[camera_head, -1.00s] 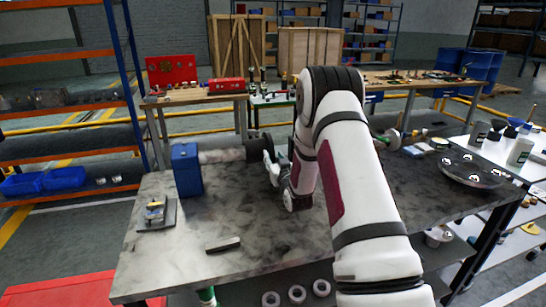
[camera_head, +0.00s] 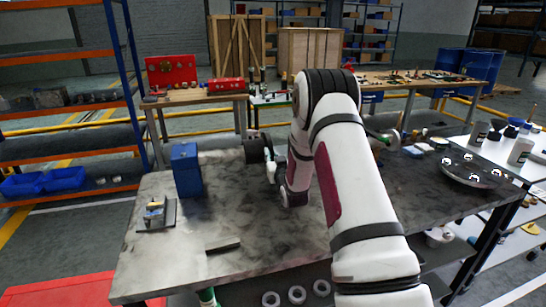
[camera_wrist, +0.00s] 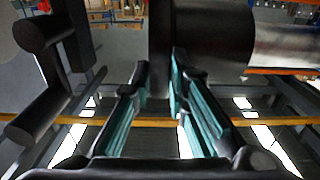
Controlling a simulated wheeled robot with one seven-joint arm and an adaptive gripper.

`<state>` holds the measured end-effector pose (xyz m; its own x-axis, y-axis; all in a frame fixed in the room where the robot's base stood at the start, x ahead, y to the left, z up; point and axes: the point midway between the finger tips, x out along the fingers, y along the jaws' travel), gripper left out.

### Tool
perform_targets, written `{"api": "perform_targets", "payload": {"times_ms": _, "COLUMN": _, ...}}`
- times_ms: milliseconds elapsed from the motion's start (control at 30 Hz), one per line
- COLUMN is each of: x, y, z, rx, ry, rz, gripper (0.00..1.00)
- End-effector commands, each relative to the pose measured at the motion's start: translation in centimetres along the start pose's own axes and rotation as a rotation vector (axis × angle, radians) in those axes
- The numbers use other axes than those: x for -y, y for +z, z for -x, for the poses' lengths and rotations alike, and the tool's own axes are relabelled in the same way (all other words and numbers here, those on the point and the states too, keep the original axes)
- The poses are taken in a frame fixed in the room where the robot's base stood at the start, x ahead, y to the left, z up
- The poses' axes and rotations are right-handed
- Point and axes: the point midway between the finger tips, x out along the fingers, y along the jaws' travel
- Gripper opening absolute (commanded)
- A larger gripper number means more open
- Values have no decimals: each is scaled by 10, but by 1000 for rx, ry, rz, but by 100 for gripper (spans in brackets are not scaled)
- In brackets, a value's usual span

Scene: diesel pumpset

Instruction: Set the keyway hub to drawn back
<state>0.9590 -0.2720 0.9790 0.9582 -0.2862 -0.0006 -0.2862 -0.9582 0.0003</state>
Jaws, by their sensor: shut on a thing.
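The keyway hub (camera_head: 255,149) is a dark cylinder on a pale shaft (camera_head: 222,156) that runs out to the right from a blue block (camera_head: 187,170) on the grey table. In the wrist view the dark hub (camera_wrist: 213,38) fills the upper middle, with the shaft (camera_wrist: 285,46) to its right. My gripper (camera_wrist: 160,88) has its teal-padded fingers on either side of the hub's dark narrow rim (camera_wrist: 160,50) and is shut on it. In the head view my gripper (camera_head: 271,170) is at the hub's right end, partly hidden by my arm.
A small fixture on a dark plate (camera_head: 156,214) and a dark bar (camera_head: 223,246) lie on the table (camera_head: 180,265). Dark rods (camera_wrist: 42,115) show left of my gripper in the wrist view. A round plate with shiny balls (camera_head: 473,170) is at the right. The table's front is mostly clear.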

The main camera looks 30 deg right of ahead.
Motion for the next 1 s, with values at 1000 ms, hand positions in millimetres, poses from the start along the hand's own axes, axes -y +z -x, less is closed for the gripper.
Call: {"api": "perform_targets", "payload": {"times_ms": 1000, "x": 92, "y": -1, "z": 1, "rx": -1, "ry": -12, "rz": -1, "gripper": 35}}
